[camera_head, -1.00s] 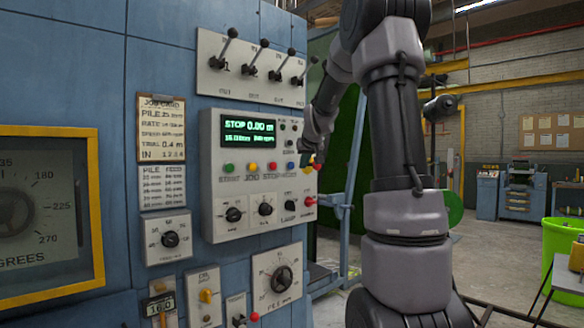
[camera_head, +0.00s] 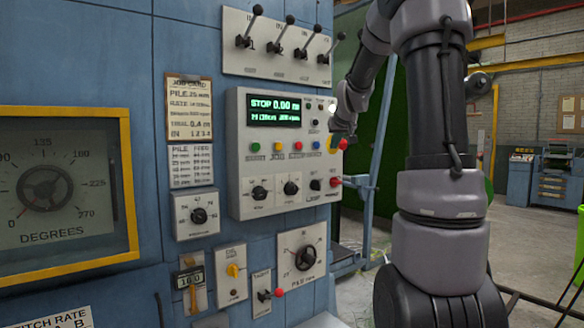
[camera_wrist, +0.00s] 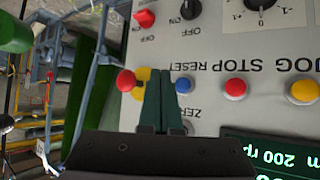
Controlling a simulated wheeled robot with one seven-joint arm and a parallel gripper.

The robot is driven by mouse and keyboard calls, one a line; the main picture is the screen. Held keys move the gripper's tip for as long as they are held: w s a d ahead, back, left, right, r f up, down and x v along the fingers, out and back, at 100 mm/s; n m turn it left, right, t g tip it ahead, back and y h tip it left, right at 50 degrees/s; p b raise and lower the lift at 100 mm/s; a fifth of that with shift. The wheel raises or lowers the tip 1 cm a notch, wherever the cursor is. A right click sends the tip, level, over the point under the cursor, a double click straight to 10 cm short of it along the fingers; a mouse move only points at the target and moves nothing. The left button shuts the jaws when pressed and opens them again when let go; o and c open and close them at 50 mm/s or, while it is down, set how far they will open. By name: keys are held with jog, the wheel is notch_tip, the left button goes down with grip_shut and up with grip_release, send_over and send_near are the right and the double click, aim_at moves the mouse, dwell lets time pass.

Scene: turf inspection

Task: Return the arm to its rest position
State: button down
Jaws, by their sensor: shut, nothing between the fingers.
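My arm is stretched out in front of the blue machine's grey control panel (camera_head: 240,180). My gripper (camera_wrist: 160,75) is shut and empty in the wrist view, its dark green fingertips together over the panel. They overlap the yellow base beside a red knob (camera_wrist: 126,81) and sit left of a blue button (camera_wrist: 184,86). I cannot tell whether they touch the panel. In the head view the arm's end is by the panel's right edge, and the fingers are too small to make out clearly. The green display (camera_head: 275,112) reads STOP 0.00.
Levers (camera_head: 287,38) stick out above the panel. A yellow-framed degree dial (camera_head: 60,190) is at the left. A blue frame (camera_head: 372,190) stands behind my arm. Open floor shows at the right.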

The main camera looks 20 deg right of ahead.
jog(key=s+a+g+y, duration=0.1)
jog(key=s+a, duration=0.5)
jog(key=s, duration=0.3)
jog(key=s+a+y, duration=0.1)
jog(key=s+a, duration=0.5)
jog(key=s, duration=0.2)
jog(key=s+a+f+m+g+y, duration=0.1)
jog(key=s+a+f, duration=0.2)
jog(key=s, duration=0.6)
jog(key=s+a+f+m+g+y, duration=0.1)
jog(key=s+a+f, duration=0.2)
jog(key=s, duration=0.5)
jog(key=shift+s+a+g, duration=0.3)
jog(key=shift+s, duration=0.1)
